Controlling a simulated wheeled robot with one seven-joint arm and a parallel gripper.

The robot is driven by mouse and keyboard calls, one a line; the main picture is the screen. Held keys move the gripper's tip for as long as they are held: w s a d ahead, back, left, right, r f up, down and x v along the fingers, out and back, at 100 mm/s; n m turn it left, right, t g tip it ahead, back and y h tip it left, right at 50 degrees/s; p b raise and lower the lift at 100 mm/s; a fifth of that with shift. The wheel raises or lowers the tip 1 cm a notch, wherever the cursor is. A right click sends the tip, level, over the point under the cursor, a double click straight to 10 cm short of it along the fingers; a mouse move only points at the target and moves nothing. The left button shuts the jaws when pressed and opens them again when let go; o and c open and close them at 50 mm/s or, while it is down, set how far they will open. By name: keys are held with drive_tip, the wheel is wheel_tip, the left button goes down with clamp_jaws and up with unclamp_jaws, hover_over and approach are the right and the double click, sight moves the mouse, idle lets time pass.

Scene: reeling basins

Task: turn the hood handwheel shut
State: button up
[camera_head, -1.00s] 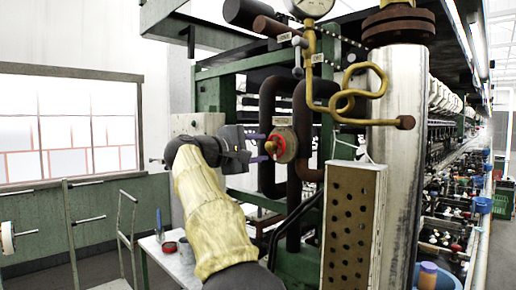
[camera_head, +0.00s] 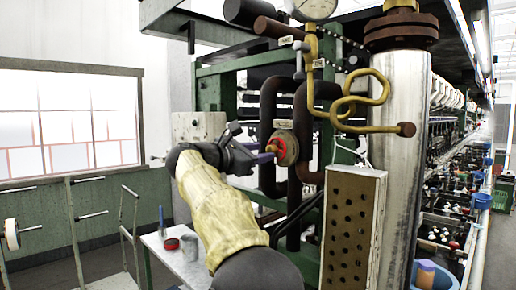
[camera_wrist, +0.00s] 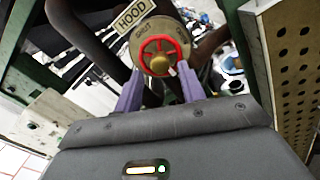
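The hood handwheel (camera_head: 282,152) is a small red wheel on a round tan plate (camera_head: 291,146) on the pipework. In the wrist view, the red handwheel (camera_wrist: 173,44) has a brass hub and a small white mark at its lower right rim. The HOOD sign (camera_wrist: 133,14) is above left of it, and lettering on the plate is only partly readable. My gripper (camera_head: 268,154) is at the wheel from the left. In the wrist view, the purple fingers of my gripper (camera_wrist: 160,69) are spread, one on each side of the wheel's lower part. I cannot tell whether they touch the rim.
Dark pipes (camera_head: 270,110) run around the wheel. A brass coiled pipe (camera_head: 345,112) and a pressure gauge (camera_head: 314,8) are above right. A perforated box (camera_head: 352,225) and a thick metal column (camera_head: 398,160) stand at right. A small table (camera_head: 178,258) stands at left.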

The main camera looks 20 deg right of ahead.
sight(268, 150)
drive_tip(key=n+p, duration=0.1)
drive_tip(key=n, duration=0.3)
drive_tip(key=shift+r+p, duration=0.15)
drive_tip(key=shift+p, duration=0.25)
drive_tip(key=shift+n, duration=0.4)
drive_tip(key=shift+d, duration=0.1)
drive_tip(key=shift+x, duration=1.5)
